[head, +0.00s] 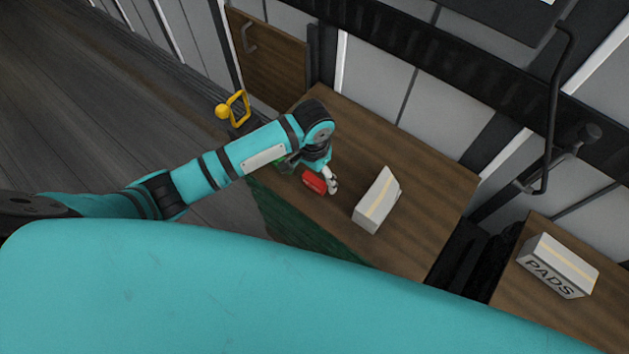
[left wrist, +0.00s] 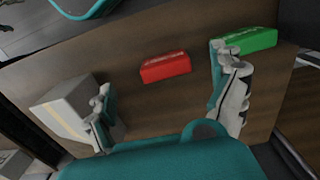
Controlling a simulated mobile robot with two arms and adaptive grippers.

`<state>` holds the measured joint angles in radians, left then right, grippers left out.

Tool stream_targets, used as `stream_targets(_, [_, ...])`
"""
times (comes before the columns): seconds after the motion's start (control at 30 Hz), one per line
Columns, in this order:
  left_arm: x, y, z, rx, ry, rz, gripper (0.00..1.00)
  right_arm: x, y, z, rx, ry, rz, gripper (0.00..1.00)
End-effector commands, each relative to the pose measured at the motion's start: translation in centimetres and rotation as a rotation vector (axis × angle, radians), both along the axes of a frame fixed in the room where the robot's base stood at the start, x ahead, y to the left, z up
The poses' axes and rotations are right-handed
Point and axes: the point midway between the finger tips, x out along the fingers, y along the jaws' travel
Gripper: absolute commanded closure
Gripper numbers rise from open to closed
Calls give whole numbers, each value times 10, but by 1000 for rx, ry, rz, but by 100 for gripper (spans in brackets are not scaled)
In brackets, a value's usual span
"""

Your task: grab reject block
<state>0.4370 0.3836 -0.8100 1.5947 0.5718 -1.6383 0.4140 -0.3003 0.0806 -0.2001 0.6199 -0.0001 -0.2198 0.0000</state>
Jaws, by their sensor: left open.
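A red block (head: 315,182) with pale, unreadable lettering lies on the wooden table, taken as the reject block. It also shows in the left wrist view (left wrist: 165,68), apart from both fingers and roughly between them in the picture. My left gripper (head: 311,171) is over the table at the red block, with its fingers spread wide. Its open fingers also show in the left wrist view (left wrist: 162,72), with nothing held. A green block (left wrist: 252,40) lies beside the right-hand finger; the arm mostly hides it in the head view. My right gripper is not in view.
A pale box (head: 377,201) with a tan stripe stands on the table (head: 425,185), right of the red block. It is close to the left-hand finger in the wrist view. A box marked PADS (head: 556,266) sits on another surface at right. A yellow handle (head: 237,107) is beyond the arm.

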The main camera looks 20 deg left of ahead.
Motion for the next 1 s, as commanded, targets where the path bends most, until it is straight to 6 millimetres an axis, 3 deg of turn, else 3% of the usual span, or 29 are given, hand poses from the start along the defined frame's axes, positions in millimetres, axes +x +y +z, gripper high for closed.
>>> stream_targets(0.17, [1,2,-12,1,3,0,6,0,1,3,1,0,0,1])
stream_targets(0.43, [3,4,-50,-1,1,-1,6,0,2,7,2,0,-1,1])
stream_targets(0.73, [3,4,-55,0,-1,-1,6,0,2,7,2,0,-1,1])
stream_targets(1.0, [3,4,-55,0,-1,-1,41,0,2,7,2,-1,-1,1])
